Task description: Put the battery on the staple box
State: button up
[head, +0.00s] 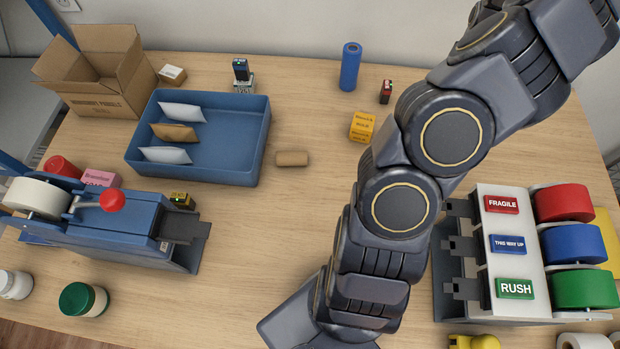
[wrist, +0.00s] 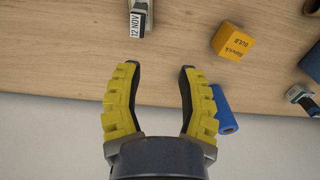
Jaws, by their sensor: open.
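A small black block with a red top (head: 386,91) stands at the back of the counter in the head view; it looks like the battery. In the wrist view I cannot make it out. A pink printed box (head: 100,177) at the left, behind the tape dispenser, and a yellow printed box (head: 361,127) near the middle are possible staple boxes; the print is too small to tell. The yellow box also shows in the wrist view (wrist: 233,42). My gripper (wrist: 159,68) is open and empty above the back of the counter. It does not show in the head view.
A blue cylinder (head: 350,65) stands near the black block. A blue tray (head: 258,150) with envelopes lies to the left. The tape dispenser (head: 130,228) is at front left, a label rack (head: 515,250) at right. A "12 NOV" stamp (wrist: 140,18) shows in the wrist view.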

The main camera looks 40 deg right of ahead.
jog(key=w+a+r+n+y, duration=0.1)
jog(key=w+a+r+n, duration=0.35)
jog(key=a, duration=0.75)
jog(key=w+a+r+n, duration=0.1)
jog(key=w+a+r, duration=0.6)
jog(key=a, duration=0.4)
jog(key=s+a+r+n, duration=0.1)
jog(key=s+a, duration=0.1)
jog(key=a, duration=0.3)
jog(key=s+a+r+n, duration=0.1)
jog(key=s+a+r, duration=0.1)
jog(key=a, duration=0.3)
jog(key=s+a+g+h, duration=0.1)
jog(key=s+a+g, duration=0.1)
jog(key=s+a, duration=0.6)
jog(key=s+n, duration=0.1)
jog(key=s, duration=0.3)
jog(key=shift+a+f, duration=0.2)
jog(key=shift+f, duration=0.05)
